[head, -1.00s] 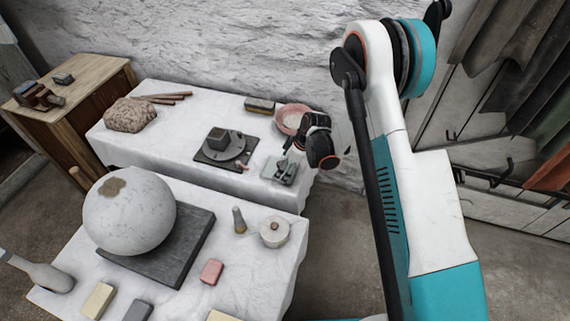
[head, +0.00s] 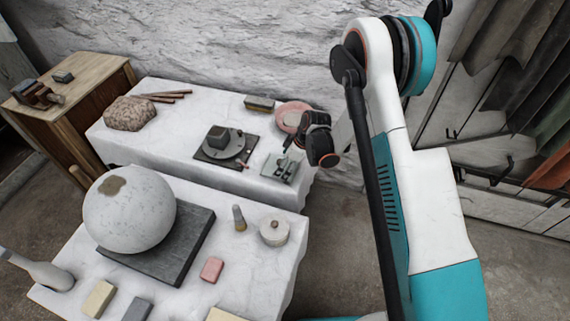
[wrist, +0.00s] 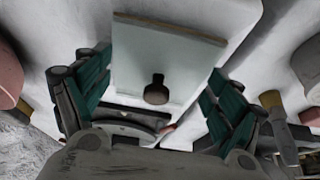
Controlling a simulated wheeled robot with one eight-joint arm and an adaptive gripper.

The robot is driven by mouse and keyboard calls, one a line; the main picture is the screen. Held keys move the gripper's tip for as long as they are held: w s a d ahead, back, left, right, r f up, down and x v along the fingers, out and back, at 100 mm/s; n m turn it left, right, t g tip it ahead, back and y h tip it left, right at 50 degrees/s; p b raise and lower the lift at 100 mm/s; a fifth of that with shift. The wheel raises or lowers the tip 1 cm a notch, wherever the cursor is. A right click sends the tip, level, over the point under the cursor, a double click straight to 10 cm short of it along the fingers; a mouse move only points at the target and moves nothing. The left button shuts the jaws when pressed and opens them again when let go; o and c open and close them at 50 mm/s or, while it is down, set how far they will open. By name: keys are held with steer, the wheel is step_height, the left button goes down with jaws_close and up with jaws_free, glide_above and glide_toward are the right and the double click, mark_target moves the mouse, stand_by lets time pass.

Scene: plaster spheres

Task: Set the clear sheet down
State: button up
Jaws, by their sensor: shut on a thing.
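The clear sheet (wrist: 178,70) is a pale, see-through square with a brownish strip along its far edge. In the head view the sheet (head: 276,174) is at the right end of the back white table, below my gripper (head: 289,147). I cannot tell whether its underside touches the table.
On the back table (head: 187,104), a dark board with a round plate (head: 232,152) lies left of the sheet and a pink bowl (head: 291,115) stands behind it. The front table holds a speckled sphere (head: 130,215), a round white pot (head: 273,232) and small blocks.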

steer(key=shift+f, duration=0.65)
steer(key=o, duration=0.9)
steer(key=shift+o, duration=0.2)
steer(key=shift+r+p, duration=0.75)
steer(key=shift+r, duration=1.25)
